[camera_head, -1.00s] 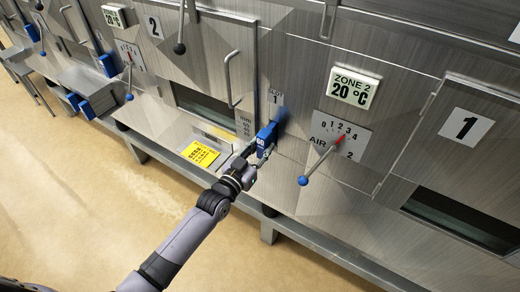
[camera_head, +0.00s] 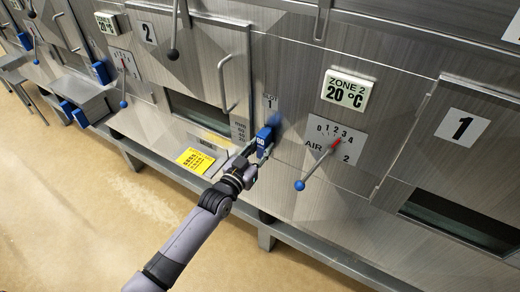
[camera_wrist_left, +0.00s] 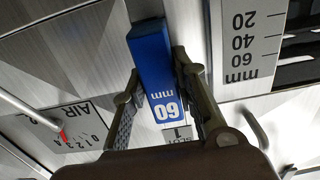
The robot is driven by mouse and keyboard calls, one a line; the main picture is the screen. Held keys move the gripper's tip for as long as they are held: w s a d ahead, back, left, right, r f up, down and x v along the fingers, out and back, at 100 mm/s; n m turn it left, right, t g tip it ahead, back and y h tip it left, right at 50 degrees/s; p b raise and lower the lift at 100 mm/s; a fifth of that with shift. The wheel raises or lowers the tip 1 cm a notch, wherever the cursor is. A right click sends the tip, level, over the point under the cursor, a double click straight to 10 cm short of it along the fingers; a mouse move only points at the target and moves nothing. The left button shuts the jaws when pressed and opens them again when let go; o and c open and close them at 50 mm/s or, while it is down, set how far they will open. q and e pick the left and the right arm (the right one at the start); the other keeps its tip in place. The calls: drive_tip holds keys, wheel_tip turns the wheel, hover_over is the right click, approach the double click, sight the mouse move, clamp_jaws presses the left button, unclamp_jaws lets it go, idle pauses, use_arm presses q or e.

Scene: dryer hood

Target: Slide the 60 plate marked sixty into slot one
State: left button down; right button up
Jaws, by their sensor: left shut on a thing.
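The blue plate marked 60 (camera_head: 264,142) is at the hood's steel front, below the small slot 1 label (camera_head: 270,102). My left gripper (camera_head: 254,153) is shut on it and holds it close to the panel. In the left wrist view the plate (camera_wrist_left: 158,75) shows its white "60 mm" marking between the two fingers, with the slot 1 label (camera_wrist_left: 178,133) beyond its marked end. I cannot tell whether the plate touches the panel or enters the slot; the slot opening is not clearly seen. My right gripper is not in view.
A blue-knobbed air lever (camera_head: 299,185) sticks out to the right of the plate. A door handle (camera_head: 228,85) and a mm label (camera_head: 239,130) are to its left. A yellow card (camera_head: 195,160) lies on the ledge. Open floor (camera_head: 90,220) is at lower left.

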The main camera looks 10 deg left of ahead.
use_arm(q)
drive_tip(key=shift+w+d+r, duration=0.1)
drive_tip(key=shift+w+d, duration=0.05)
drive_tip(key=shift+w, duration=0.25)
drive_tip(key=c, duration=1.2)
unclamp_jaws()
drive_tip(key=shift+s+f, duration=0.2)
drive_tip(key=shift+s, duration=0.25)
drive_tip(key=v, duration=1.1)
drive_tip(key=shift+r, duration=0.2)
